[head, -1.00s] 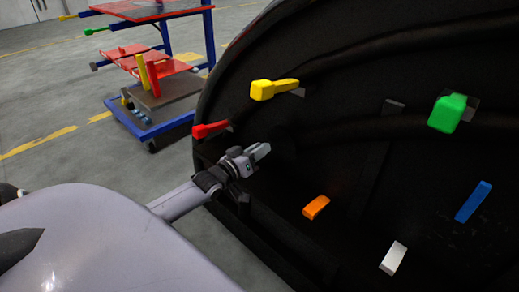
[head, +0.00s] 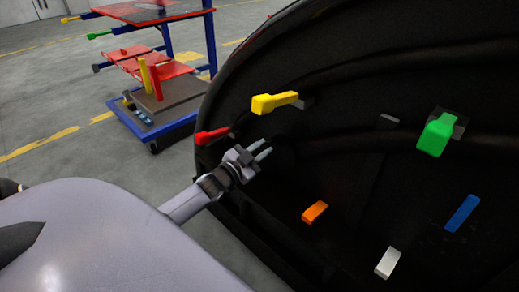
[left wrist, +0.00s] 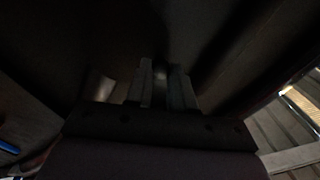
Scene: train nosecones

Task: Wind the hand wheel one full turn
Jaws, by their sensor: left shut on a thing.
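My left gripper (head: 268,147) reaches in from the left to the dark inner wall of the nosecone (head: 350,185). Its two fingers show a narrow gap and are shut on a dark thing between them. In the left wrist view the fingers (left wrist: 162,75) point into the dark, with a dim grey shape between the tips. I cannot make out the hand wheel's rim or spokes, so I cannot tell which part is held. My right gripper is not in view.
Red (head: 211,136), yellow (head: 275,103) and green (head: 436,134) handles stick out around the gripper. Orange (head: 315,211), blue (head: 462,212) and white (head: 388,262) pieces sit lower right. A blue-framed trolley (head: 180,124) stands on open grey floor behind.

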